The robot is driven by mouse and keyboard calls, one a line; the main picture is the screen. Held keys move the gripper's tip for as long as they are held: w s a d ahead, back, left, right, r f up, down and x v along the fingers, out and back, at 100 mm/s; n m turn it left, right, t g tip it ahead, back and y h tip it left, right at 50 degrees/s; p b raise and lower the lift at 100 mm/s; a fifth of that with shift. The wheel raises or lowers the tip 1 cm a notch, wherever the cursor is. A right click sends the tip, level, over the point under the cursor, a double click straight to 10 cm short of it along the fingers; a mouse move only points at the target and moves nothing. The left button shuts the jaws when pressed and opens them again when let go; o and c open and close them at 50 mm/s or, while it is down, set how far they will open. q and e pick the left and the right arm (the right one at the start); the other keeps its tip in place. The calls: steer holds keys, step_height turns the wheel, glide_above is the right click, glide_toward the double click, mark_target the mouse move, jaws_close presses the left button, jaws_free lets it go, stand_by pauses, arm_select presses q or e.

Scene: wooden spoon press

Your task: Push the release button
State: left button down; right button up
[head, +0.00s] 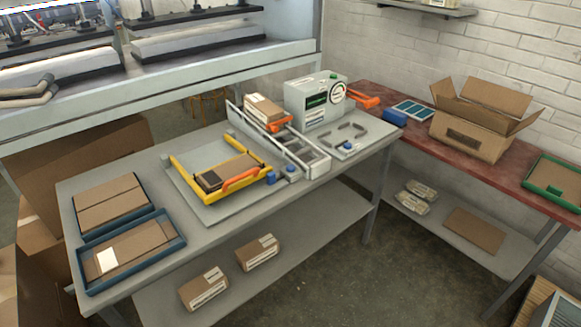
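Several blue knobs or buttons sit on the grey workbench (160,236). One blue button (270,178) is at the right corner of a yellow frame (182,167). Another blue button (291,169) is on a small pale block just right of it. A third blue button (347,146) is on the front of a grey plate (362,133) farther right. I cannot tell which is the release button. An orange handle (240,180) lies across the yellow frame's front, beside a brown board and a dark block. Neither gripper is in view.
A pale machine (314,100) and a rail unit (310,163) holding a carton (263,108) stand at the back. Blue trays (175,243) are at left. A red side table (408,128) holds an open box (470,135). The bench's front strip is clear.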

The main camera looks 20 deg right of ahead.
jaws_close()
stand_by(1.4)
